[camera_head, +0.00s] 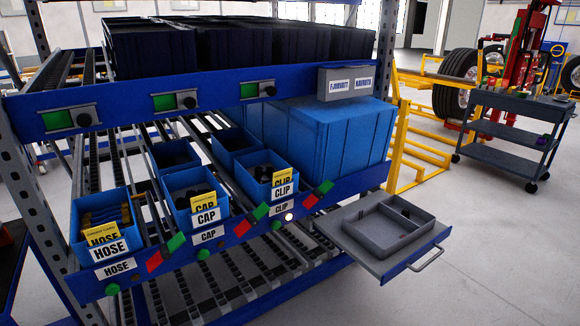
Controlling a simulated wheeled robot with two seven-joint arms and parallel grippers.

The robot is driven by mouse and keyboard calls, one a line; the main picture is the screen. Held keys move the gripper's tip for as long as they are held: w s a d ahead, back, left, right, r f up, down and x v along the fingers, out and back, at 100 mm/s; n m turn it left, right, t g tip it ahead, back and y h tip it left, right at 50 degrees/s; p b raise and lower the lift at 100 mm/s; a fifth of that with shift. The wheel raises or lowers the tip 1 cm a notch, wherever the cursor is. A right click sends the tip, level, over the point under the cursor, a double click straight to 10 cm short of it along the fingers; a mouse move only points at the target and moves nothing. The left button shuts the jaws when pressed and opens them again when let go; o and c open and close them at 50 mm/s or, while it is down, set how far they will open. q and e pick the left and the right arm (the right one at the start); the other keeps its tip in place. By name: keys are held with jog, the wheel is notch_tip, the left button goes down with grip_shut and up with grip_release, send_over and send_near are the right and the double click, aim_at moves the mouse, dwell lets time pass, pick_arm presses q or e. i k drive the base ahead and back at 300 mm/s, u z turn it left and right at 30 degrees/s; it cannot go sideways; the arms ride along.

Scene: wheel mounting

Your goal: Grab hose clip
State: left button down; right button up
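A blue bin labelled CLIP (262,173) sits on the sloped rack shelf, right of the other labelled bins. Dark small parts (263,173) lie inside it, partly hidden by its yellow card and white label; single clips cannot be made out. A blue bin labelled CAP (189,190) stands to its left with dark parts inside. A blue bin labelled HOSE (103,229) stands at the far left with yellowish and dark parts in it. Neither of my grippers shows in this view.
A grey tray with compartments (366,257) sticks out at the rack's right front. A large blue crate (345,140) stands behind the CLIP bin. The blue upper rail (215,97) runs above the bins. A grey cart (520,113) stands at the right; the floor between is clear.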

aim_at(269, 173)
jog(key=u, duration=0.4)
jog(key=i, duration=0.8)
jog(key=u, duration=0.65)
